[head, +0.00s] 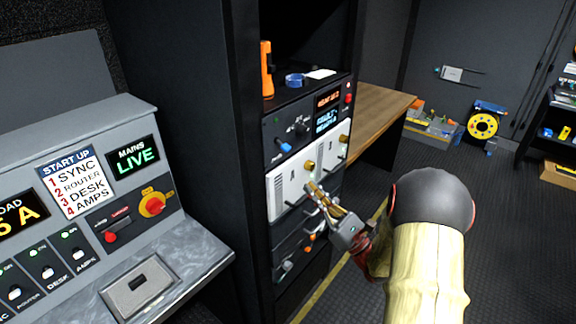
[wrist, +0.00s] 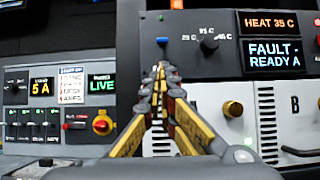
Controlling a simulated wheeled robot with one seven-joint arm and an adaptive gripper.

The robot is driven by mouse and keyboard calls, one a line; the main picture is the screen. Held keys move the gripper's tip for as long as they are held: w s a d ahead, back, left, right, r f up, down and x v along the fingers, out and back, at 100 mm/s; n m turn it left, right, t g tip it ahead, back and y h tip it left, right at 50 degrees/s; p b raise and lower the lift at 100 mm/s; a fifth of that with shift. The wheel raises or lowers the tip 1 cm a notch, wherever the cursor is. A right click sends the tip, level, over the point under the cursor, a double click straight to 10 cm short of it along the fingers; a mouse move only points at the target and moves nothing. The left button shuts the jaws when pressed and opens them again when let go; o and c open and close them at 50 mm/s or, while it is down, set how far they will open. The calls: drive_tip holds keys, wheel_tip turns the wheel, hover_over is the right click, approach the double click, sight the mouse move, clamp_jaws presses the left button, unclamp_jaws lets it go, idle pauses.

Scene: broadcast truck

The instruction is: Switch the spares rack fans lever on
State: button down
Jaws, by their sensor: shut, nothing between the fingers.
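The equipment rack (head: 313,96) stands in the middle of the head view. A blue-tipped lever (head: 285,147) points down on its upper dark panel, left of a black dial; the blue tip also shows in the wrist view (wrist: 162,42). No label naming the fans lever is readable. My gripper (head: 312,187) is shut and empty, in front of the white modules, below the blue-tipped lever. In the wrist view my gripper (wrist: 160,68) points at the rack; contact cannot be told.
White modules (wrist: 205,102) have brass knobs and black handles. Displays read HEAT 35 C and FAULT - READY A. A grey console (head: 90,150) with a red-yellow switch stands left. An orange torch (head: 266,70) stands on the rack. A wooden worktop (head: 378,108) lies behind.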

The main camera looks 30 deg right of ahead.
sight(283, 145)
drive_tip(key=shift+w, duration=0.1)
drive_tip(key=x, duration=1)
drive_tip(key=shift+r+p, duration=0.1)
drive_tip(key=shift+p, duration=0.45)
drive_tip(key=shift+r+g+p, duration=0.1)
drive_tip(key=shift+g+p, duration=0.2)
drive_tip(key=shift+p, duration=0.05)
drive_tip(key=shift+g+p, duration=0.3)
drive_tip(key=shift+p, duration=0.25)
drive_tip(key=shift+s+d+r+g+h+p, duration=0.15)
drive_tip(key=shift+s+g+h+p, duration=0.4)
drive_tip(key=shift+p, duration=0.8)
